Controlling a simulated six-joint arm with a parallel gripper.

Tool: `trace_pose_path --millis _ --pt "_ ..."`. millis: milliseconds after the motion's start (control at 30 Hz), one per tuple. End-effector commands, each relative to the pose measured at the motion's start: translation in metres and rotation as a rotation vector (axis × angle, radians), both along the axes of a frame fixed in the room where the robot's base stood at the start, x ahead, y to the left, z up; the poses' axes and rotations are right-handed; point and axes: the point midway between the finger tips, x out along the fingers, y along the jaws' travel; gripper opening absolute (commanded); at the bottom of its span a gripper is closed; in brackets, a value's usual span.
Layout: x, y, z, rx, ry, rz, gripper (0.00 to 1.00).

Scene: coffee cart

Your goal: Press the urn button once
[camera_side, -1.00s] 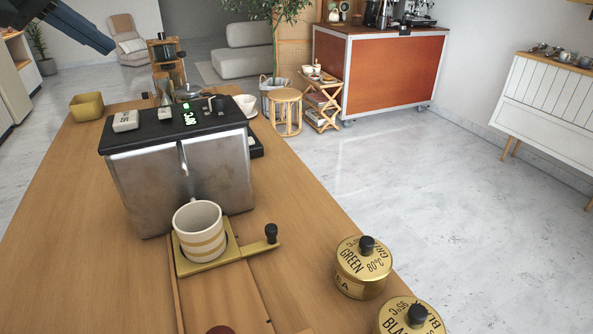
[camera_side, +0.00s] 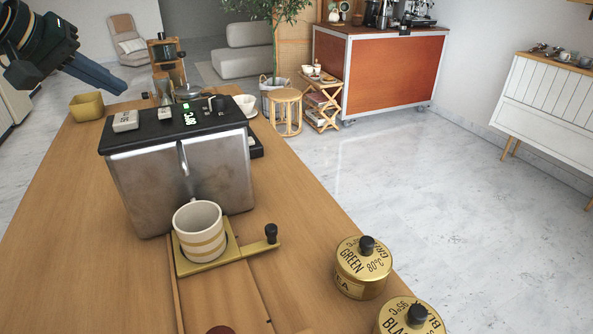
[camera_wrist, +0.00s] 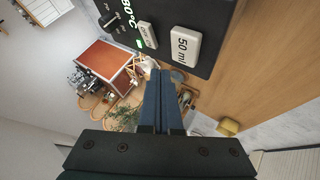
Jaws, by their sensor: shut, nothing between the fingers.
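The metal urn (camera_side: 180,175) stands on the wooden counter, with a black top panel. A large pale button marked 50 ml (camera_side: 125,121) sits at the panel's left, and a smaller pale button (camera_side: 165,114) is beside it. In the wrist view the 50 ml button (camera_wrist: 186,47) and the smaller button (camera_wrist: 147,36) show near the top. A lit 80°C display (camera_side: 190,117) is farther right. My gripper (camera_side: 122,88) is shut and empty, above and behind the panel's left end, apart from the buttons. Its fingers also show in the wrist view (camera_wrist: 160,75).
A striped cup (camera_side: 200,236) stands below the spout on a brass holder (camera_side: 205,266) with a black knob. Two brass tea tins (camera_side: 362,278) stand at front right. A brass box (camera_side: 87,107) and glassware (camera_side: 165,85) stand behind the urn. The counter's left front is clear.

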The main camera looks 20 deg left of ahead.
Motion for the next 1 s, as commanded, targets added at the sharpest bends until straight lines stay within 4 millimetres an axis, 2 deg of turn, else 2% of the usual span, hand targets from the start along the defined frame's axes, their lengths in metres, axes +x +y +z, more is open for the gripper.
trace_pose_path --millis 100,300,1000 --pt "0.0 -0.001 -0.012 -0.002 0.002 -0.003 0.0" --pt "0.0 0.0 -0.021 0.001 0.001 0.001 0.0" --pt "0.0 0.0 -0.022 0.001 0.001 0.001 0.0"
